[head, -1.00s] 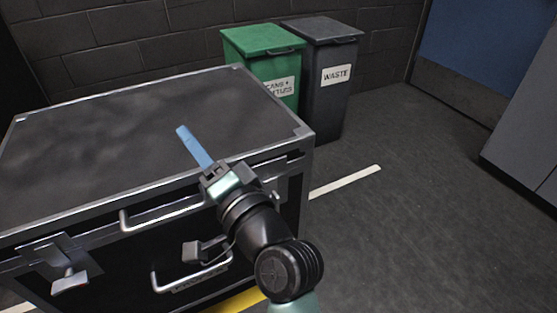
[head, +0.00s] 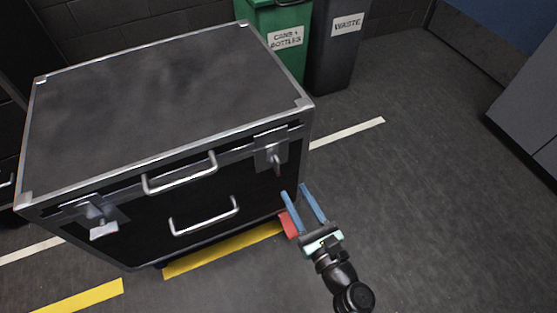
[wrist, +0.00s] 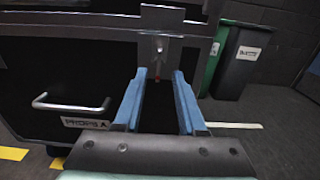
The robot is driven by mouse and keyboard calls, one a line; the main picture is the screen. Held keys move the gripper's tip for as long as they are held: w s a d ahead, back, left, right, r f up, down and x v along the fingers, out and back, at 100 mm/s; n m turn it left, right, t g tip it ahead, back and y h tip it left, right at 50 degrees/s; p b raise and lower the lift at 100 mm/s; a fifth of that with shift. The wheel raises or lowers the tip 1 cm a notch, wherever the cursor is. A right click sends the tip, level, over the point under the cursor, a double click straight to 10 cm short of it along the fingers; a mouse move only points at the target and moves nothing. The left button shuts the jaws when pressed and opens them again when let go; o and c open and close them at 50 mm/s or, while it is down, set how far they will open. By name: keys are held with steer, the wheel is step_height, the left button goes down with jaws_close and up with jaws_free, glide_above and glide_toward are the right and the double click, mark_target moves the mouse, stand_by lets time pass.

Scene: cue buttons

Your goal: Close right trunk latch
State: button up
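The black trunk (head: 150,95) has metal edges and its lid is down. Its right latch (head: 270,150) is a grey plate with a small lever hanging at the front right; it also shows at the top middle of the wrist view (wrist: 161,20). My gripper (head: 294,190) is open and empty, with two blue fingers spread. It is in front of and below the right latch, apart from it. In the wrist view the fingers (wrist: 159,72) point at the trunk front, with the latch lever between and beyond their tips.
The left latch (head: 101,224) sticks out from the trunk front. Two metal handles (head: 180,176) lie between the latches. A red patch (head: 290,226) shows beside my left finger; I cannot tell what it is. Green (head: 284,50) and dark bins (head: 335,50) stand behind. Floor on the right is clear.

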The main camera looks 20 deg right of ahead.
mark_target(279, 165)
steer(key=w+b, duration=0.2)
steer(key=w, duration=0.8)
steer(key=shift+w+a, duration=0.15)
steer(key=shift+a, duration=0.05)
jaws_close()
